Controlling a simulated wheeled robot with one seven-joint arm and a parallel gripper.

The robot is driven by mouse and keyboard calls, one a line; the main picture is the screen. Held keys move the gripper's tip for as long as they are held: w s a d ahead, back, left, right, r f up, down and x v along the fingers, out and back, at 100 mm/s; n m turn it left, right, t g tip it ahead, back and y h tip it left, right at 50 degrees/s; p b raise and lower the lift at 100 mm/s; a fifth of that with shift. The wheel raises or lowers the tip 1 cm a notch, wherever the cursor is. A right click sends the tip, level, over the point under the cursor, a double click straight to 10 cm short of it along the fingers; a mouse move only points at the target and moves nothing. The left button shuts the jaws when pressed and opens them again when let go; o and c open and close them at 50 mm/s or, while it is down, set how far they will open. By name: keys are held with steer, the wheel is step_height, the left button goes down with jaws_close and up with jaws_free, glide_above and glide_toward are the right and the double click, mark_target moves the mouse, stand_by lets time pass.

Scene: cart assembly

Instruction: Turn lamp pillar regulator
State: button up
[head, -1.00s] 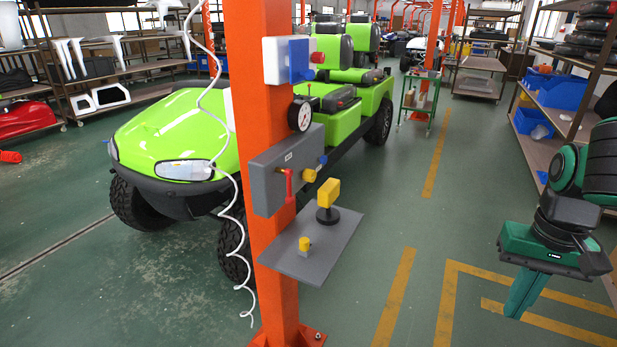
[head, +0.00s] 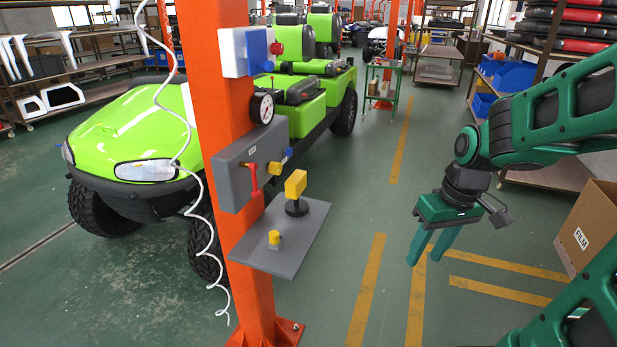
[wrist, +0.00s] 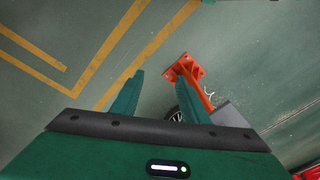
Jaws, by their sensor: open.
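The orange pillar (head: 222,112) stands left of centre in the head view; its foot (wrist: 186,70) shows in the wrist view. It carries a white and blue unit (head: 241,52) with a red knob (head: 276,48), and a round gauge (head: 262,108) below. Under these is a grey box (head: 236,170) with a red lever (head: 254,180), a yellow knob (head: 274,168) and a blue knob (head: 288,153). I cannot tell which part is the regulator. My gripper (head: 425,258) is open and empty, pointing down, well right of the pillar. Its fingers (wrist: 160,76) also show in the wrist view.
A grey shelf (head: 300,238) juts from the pillar with two yellow-topped parts. A white coiled hose (head: 208,240) hangs at its left. A green cart (head: 130,125) stands behind. A cardboard box (head: 590,232) is at right. Open floor lies between pillar and gripper.

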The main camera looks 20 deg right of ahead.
steer(key=w+a+f+n+t+y, duration=0.2)
steer(key=w+a+f+n+y, duration=0.2)
steer(key=w+a+n, duration=0.5)
steer(key=n+t+y, duration=0.2)
steer(key=t+y, duration=0.5)
steer(key=y, duration=0.3)
glide_toward(280, 169)
steer(key=x, duration=0.9)
steer(key=shift+w+a, duration=0.1)
steer(key=shift+a, duration=0.15)
steer(key=shift+d, duration=0.2)
steer(key=c, duration=0.6)
